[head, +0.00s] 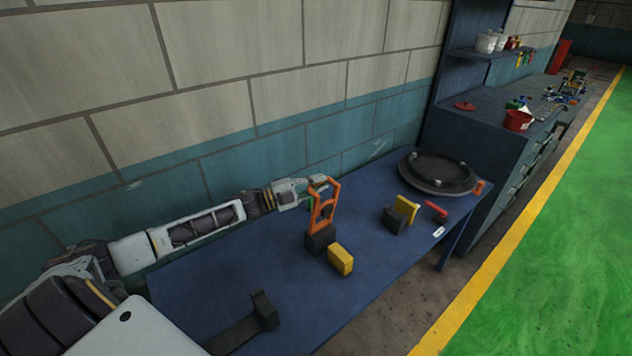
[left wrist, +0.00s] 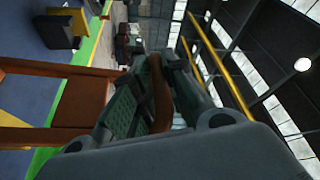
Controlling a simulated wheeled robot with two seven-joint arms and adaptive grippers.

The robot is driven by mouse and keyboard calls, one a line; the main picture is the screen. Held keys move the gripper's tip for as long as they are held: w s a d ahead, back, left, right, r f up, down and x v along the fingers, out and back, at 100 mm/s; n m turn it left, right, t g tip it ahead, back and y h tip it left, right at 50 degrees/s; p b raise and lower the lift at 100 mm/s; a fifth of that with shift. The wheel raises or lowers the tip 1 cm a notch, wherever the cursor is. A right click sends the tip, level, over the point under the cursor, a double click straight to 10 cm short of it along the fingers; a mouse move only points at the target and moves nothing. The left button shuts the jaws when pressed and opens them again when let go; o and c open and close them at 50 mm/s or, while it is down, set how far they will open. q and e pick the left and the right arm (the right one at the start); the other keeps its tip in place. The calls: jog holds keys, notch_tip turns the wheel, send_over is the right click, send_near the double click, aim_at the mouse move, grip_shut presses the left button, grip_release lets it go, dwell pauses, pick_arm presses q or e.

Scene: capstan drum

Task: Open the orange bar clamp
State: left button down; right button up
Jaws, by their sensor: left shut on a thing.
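The orange bar clamp (head: 331,205) stands upright at the wall side of the blue table, with a dark block (head: 320,239) at its foot. My left gripper (head: 319,184) reaches in along the wall and is shut on the clamp's upper part. In the left wrist view, an orange-brown bar (left wrist: 160,92) of the clamp lies between the greenish finger pads of my left gripper (left wrist: 150,98). More of the orange clamp (left wrist: 88,100) shows at the left of that view. The exact contact is partly hidden by the fingers.
On the blue table (head: 215,290) are a yellow block (head: 341,259), a black-and-yellow piece (head: 396,217), a red-handled tool (head: 436,210), a round dark drum (head: 438,172) and a dark bracket (head: 264,311). A cabinet (head: 490,140) stands at right; the wall is close behind.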

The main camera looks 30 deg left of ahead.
pick_arm(q)
jog(key=c, duration=1.5)
grip_release()
jog(key=shift+o, duration=0.2)
jog(key=shift+s, duration=0.1)
jog(key=shift+s+a+f, duration=0.15)
jog(key=shift+a+f, duration=0.1)
